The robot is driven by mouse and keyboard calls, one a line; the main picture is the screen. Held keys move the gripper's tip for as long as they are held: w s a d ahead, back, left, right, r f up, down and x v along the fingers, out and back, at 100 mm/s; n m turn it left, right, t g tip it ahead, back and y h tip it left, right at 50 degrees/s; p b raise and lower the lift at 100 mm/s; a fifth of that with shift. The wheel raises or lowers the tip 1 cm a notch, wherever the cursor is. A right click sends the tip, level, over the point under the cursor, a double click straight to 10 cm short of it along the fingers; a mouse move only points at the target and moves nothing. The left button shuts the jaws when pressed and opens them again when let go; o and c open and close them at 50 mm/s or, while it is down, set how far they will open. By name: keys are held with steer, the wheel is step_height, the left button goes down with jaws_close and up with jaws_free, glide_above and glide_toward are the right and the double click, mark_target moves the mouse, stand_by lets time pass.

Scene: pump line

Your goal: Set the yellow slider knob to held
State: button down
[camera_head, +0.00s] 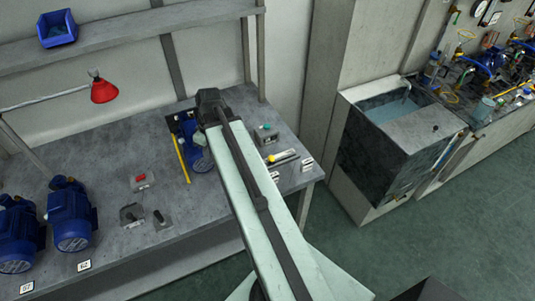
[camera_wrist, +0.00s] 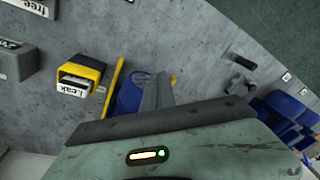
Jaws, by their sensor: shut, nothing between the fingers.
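In the head view, a small yellow knob (camera_head: 283,157) sits on a slider on the bench, right of my arm, near the bench's right end. Small white labels (camera_head: 307,164) lie around it, too small to read there. In the wrist view, a label reading "free" (camera_wrist: 31,6) shows at the top left corner; I cannot make out the knob there. My gripper (camera_wrist: 158,88) is shut and empty, pointing down over the bench beside a blue pump (camera_wrist: 130,97). In the head view the gripper is hidden by my own arm.
A yellow-and-black box labelled "Leak" (camera_wrist: 78,76) and a yellow bar (camera_wrist: 110,87) stand near the gripper. A grey box (camera_head: 265,134) sits behind the slider. Blue motors (camera_head: 72,215) and small switches (camera_head: 132,214) stand at left. A sink (camera_head: 385,125) lies to the right.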

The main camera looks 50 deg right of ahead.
mark_target(271, 160)
steer(key=s+d+n+t, duration=0.1)
steer(key=s+d, duration=0.3)
steer(key=d, duration=0.6)
steer(key=s+d+n+t, duration=0.1)
steer(key=s+d, duration=0.4)
steer(key=d, duration=0.5)
steer(key=shift+d+r+n, duration=0.2)
steer(key=shift+d+n, duration=0.05)
steer(key=shift+n, duration=0.55)
steer(key=shift+b, duration=0.3)
steer(key=b+x, duration=1)
steer(key=x, duration=0.1)
steer(key=shift+w+a+f+b, duration=0.15)
steer(key=shift+a+f+b, duration=0.05)
steer(key=shift+b, duration=0.2)
steer(key=s+d, duration=0.2)
steer(key=shift+s+r+p, duration=0.35)
steer(key=shift+s+r, duration=0.05)
steer(key=shift+s+d, duration=0.15)
steer(key=shift+s, duration=0.15)
